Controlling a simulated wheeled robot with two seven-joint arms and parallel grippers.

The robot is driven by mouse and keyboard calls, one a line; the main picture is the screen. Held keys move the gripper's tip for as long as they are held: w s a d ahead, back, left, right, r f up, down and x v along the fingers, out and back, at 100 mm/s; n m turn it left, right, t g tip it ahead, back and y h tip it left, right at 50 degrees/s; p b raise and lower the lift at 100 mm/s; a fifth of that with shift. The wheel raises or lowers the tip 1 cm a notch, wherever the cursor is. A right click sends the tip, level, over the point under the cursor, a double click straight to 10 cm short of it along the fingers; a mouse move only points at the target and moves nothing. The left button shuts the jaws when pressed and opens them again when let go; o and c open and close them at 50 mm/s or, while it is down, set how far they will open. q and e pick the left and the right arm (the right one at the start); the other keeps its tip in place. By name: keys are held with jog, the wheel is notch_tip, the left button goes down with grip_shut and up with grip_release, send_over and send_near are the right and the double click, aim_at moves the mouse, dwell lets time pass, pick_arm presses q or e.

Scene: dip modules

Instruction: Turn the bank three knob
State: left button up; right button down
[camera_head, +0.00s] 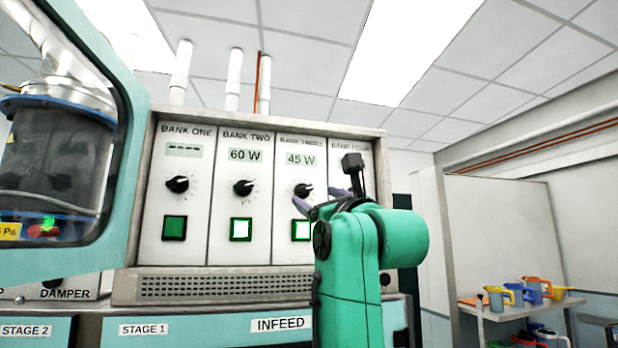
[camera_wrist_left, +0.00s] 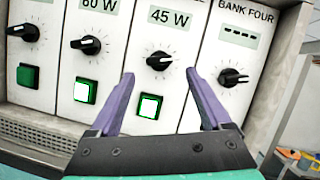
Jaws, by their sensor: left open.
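The bank three knob (camera_head: 303,190) is a black dial with a white pointer line, under a "45 W" display on a white panel. In the left wrist view the knob (camera_wrist_left: 159,61) sits just beyond and between the fingertips. Its pointer is turned toward the right. My left gripper (camera_head: 319,197) is open, with purple fingers close to the panel around the knob; the left wrist view shows the gap (camera_wrist_left: 160,77) empty. I cannot tell whether a finger touches the knob. A lit green-framed button (camera_wrist_left: 149,106) is below it. My right gripper is out of view.
The bank two knob (camera_head: 243,187) under "60 W" and the bank one knob (camera_head: 177,184) are to the left. The bank four knob (camera_wrist_left: 232,77) is close to the right finger. A vented ledge (camera_head: 200,287) juts out below the panel.

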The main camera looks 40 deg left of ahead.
aim_at(306, 191)
pick_arm(q)
jog(key=p+x, duration=0.1)
jog(key=x, duration=0.1)
jog(key=p+x, duration=0.1)
jog(key=x, duration=0.1)
jog(key=shift+a+r, duration=0.25)
jog(key=shift+r, duration=0.1)
jog(key=shift+a, duration=0.15)
jog(key=shift+w+f, duration=0.1)
jog(key=shift+w, duration=0.05)
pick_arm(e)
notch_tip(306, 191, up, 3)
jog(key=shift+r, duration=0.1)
pick_arm(q)
jog(key=c, duration=0.3)
grip_shut()
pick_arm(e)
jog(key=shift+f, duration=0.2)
